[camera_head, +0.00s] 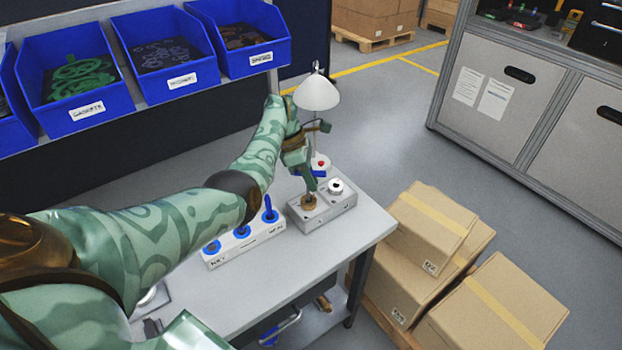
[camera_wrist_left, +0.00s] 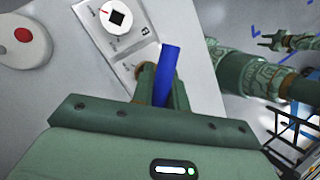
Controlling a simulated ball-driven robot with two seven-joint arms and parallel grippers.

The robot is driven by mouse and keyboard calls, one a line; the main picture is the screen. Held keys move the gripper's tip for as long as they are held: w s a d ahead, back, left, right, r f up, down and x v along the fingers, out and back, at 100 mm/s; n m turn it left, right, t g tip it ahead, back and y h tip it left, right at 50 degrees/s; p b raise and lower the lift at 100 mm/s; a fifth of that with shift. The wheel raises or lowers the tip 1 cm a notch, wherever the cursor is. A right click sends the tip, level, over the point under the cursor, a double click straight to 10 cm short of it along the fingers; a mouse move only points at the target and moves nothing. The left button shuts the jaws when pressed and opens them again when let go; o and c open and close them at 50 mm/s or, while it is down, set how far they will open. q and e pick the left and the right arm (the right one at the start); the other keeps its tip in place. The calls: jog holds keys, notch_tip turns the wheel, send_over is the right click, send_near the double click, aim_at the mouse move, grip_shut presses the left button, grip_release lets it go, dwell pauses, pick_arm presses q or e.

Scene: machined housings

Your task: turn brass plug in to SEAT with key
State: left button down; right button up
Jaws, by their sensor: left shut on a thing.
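The grey housing block (camera_head: 340,208) stands near the table's far right corner. The brass plug (camera_head: 308,201) is in its left part and is mostly hidden by fingers in the left wrist view. My left gripper (camera_head: 306,184) points down right over the brass plug, shut on the blue-handled key (camera_wrist_left: 168,72). The key's lower end is hidden, so I cannot tell how deep it sits in the plug. A silver plug (camera_head: 336,186) with a dark square socket and red mark sits beside it. A forked green shape (camera_wrist_left: 284,41) in the left wrist view may be my right gripper, too small to read.
A white key rack (camera_head: 245,243) with several blue keys stands left of the housing. A white lamp (camera_head: 317,93) and a red button (camera_head: 320,163) stand behind it. Blue bins (camera_head: 165,50) line a back shelf. Cardboard boxes (camera_head: 430,235) are right of the table. The front table is mostly clear.

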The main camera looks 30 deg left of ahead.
pick_arm(q)
jog(key=shift+s+a+f+m, duration=0.1)
jog(key=shift+a+f+m, duration=0.05)
jog(key=shift+m, duration=0.25)
jog(key=shift+f+m+g+b, duration=0.1)
jog(key=shift+m+g+b, duration=0.55)
jog(key=shift+m, duration=0.35)
jog(key=c, duration=1.3)
grip_release()
jog(key=shift+a, duration=0.1)
jog(key=shift+r, duration=0.2)
